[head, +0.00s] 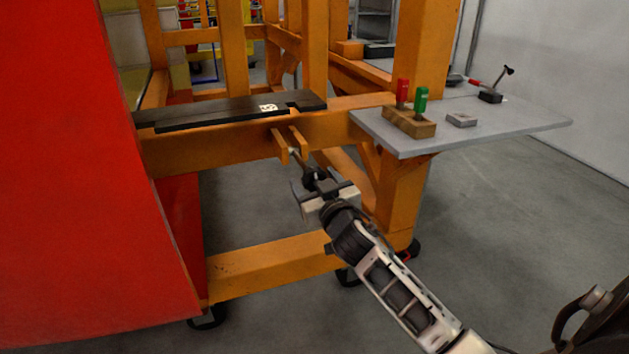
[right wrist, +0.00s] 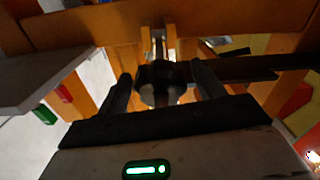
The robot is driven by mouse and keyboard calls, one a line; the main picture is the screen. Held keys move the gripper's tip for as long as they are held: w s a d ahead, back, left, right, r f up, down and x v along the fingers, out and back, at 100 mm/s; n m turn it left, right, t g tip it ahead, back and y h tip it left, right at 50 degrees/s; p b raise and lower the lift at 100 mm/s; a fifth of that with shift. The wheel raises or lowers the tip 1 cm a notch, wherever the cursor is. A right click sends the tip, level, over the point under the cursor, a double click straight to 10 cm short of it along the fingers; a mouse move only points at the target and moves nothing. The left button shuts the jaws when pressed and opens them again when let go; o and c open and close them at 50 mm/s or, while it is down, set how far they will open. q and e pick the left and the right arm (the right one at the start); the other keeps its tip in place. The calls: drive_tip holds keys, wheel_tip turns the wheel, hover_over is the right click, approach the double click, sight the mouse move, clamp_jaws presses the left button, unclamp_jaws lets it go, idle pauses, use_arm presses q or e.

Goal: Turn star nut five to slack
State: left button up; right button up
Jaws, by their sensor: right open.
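Star nut five (head: 313,174) is a dark knob on a rod below an orange two-pronged bracket (head: 291,142). The number 5 label (head: 268,107) is on the black bar above it. My right gripper (head: 321,185) is at the nut, with its fingers apart. In the right wrist view, the dark nut (right wrist: 160,74) sits between the two open fingers of my right gripper (right wrist: 164,88), with gaps visible on both sides. The gripper body partly hides the nut in the head view. My left gripper is out of view.
A grey shelf (head: 530,121) at right holds a wooden block (head: 409,122) with red and green handles, a small grey block (head: 461,120) and a red-handled hammer (head: 490,95). Orange beams (head: 270,268) surround the nut. A large red panel (head: 80,170) fills the left.

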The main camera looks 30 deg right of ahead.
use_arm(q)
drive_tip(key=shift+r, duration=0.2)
use_arm(e)
drive_tip(key=shift+w, duration=0.25)
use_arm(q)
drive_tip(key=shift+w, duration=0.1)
use_arm(e)
drive_tip(key=c, duration=1)
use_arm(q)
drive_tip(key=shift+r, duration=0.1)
